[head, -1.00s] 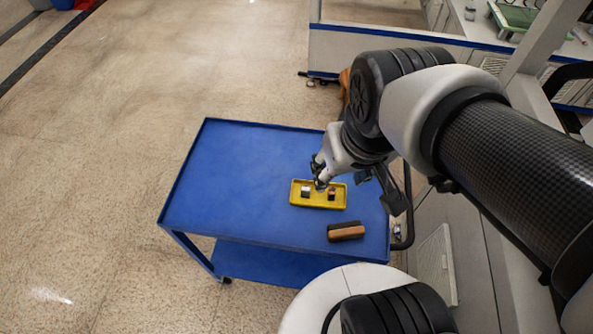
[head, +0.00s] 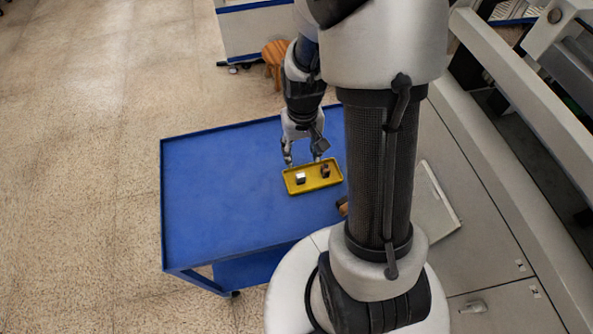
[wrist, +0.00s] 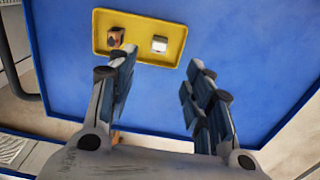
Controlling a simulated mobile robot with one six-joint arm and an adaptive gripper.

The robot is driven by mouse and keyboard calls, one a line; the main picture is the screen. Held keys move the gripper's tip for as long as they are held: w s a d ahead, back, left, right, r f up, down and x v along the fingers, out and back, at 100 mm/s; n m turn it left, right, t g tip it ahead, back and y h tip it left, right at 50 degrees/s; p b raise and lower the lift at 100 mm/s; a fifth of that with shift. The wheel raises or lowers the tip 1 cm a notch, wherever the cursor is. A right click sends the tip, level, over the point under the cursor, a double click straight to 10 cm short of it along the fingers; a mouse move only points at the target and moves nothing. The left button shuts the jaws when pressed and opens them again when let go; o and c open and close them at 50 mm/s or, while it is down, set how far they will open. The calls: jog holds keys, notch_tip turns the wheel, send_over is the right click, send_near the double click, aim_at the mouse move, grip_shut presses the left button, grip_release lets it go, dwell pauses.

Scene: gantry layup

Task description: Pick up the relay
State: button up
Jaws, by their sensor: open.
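A shallow yellow tray (head: 312,187) on the blue cart top holds two small parts. One is a silver-white block (head: 300,178) on the left in the head view. The other is a dark and copper-brown part (head: 325,171) on the right. I cannot tell for sure which is the relay. In the wrist view the silver block (wrist: 159,44) is on the right and the copper part (wrist: 116,37) on the left. My gripper (head: 303,158) is open and empty by the tray's far edge. Its fingers (wrist: 162,60) spread either side of the silver block's line, apart from it.
The blue cart top (head: 215,195) is clear to the left of the tray. A wooden-sided block (head: 342,208) near the tray is mostly hidden by my arm. A wooden stool (head: 275,55) stands behind the cart. A grey cabinet (head: 480,250) stands at the right.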

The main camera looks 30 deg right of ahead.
aim_at(301, 176)
notch_tip(301, 176, down, 8)
jog(key=shift+f+b, duration=0.1)
jog(key=shift+b, duration=1.1)
notch_tip(301, 176, down, 5)
jog(key=b, duration=0.2)
jog(key=shift+f+b, duration=0.1)
jog(key=shift+b, duration=0.2)
jog(key=c, duration=1)
jog(key=shift+r, duration=0.2)
